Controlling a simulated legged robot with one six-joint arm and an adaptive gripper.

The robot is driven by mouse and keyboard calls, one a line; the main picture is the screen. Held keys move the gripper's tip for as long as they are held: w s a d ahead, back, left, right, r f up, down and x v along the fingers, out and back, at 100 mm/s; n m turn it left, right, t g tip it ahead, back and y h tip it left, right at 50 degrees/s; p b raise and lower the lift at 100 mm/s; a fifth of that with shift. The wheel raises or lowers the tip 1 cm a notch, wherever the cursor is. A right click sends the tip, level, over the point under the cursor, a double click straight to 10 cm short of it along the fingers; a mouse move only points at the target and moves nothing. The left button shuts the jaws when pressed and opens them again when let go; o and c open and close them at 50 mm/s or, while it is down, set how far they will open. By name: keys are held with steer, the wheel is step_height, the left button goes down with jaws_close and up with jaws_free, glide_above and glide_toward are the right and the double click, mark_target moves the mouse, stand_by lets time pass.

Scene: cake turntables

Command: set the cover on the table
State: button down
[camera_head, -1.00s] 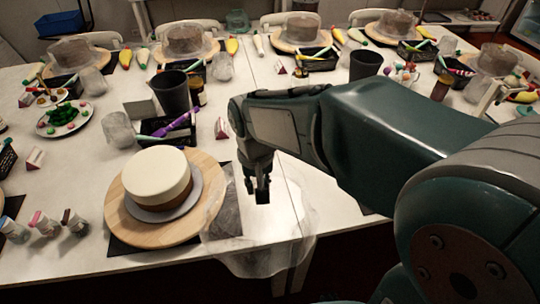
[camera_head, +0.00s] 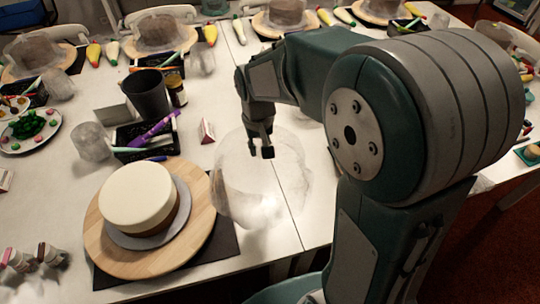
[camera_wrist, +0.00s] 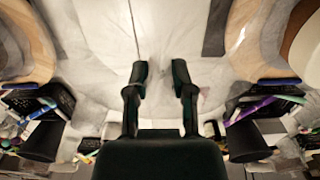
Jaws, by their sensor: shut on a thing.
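The cover (camera_head: 262,190) is a clear, see-through dome, just right of the cake's wooden turntable (camera_head: 120,258) in the head view. My gripper (camera_head: 261,151) points down at its top and is shut on it. I cannot tell whether the rim touches the white table (camera_head: 226,92). In the wrist view my two fingers (camera_wrist: 159,75) stand a little apart, and the cover is hard to make out between them. The uncovered cake (camera_head: 138,205) is white on top and brown below, on a grey disc.
Behind the cover stand a small white-and-red card (camera_head: 206,131), a black tray (camera_head: 140,150) of tools, and a dark cup (camera_head: 149,95). Other covered cakes (camera_head: 160,32) line the far side. A strip of bare table lies right of the turntable, near the front edge.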

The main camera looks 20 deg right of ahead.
steer(key=w+d+f, duration=0.4)
steer(key=f, duration=0.5)
steer(key=shift+w+f, duration=0.25)
steer(key=shift+w, duration=0.05)
steer(key=shift+f, duration=0.1)
steer(key=shift+c, duration=2.4)
jaws_free()
